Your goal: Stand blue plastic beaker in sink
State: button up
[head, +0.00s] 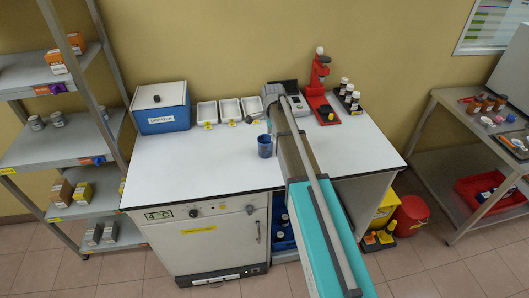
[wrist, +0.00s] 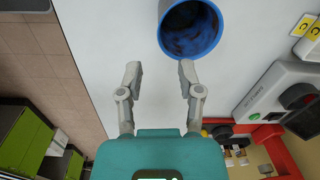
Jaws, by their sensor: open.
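The blue plastic beaker (head: 265,146) stands on the white worktop (head: 200,171), just left of my arm in the head view. In the wrist view the beaker (wrist: 190,28) shows its round open mouth and a dark, mottled blue inside, cut off by the top edge. My gripper (wrist: 160,72) is open and empty, its two fingers spread on the near side of the beaker. The beaker lies beyond the fingertips, more in line with the right finger, and is apart from them. My gripper's fingers cannot be made out in the head view. No sink is visible.
A blue box (head: 164,121) and several white trays (head: 229,109) stand along the worktop's back. A grey device (head: 296,103) and a red stand (head: 319,75) are at back right. Shelves (head: 63,145) stand left, a metal table (head: 460,110) right. The worktop's left front is clear.

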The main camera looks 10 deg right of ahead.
aim_at(269, 147)
jog(key=shift+f+b, duration=1.15)
jog(key=shift+f, duration=0.3)
jog(key=shift+w+a+f+b, duration=0.1)
jog(key=shift+a+f+b, duration=0.05)
jog(key=shift+f+b, duration=1.15)
jog(key=shift+w+a+f+b, duration=0.1)
jog(key=shift+a+f+b, duration=0.05)
jog(key=shift+f+b, duration=1.15)
grip_shut()
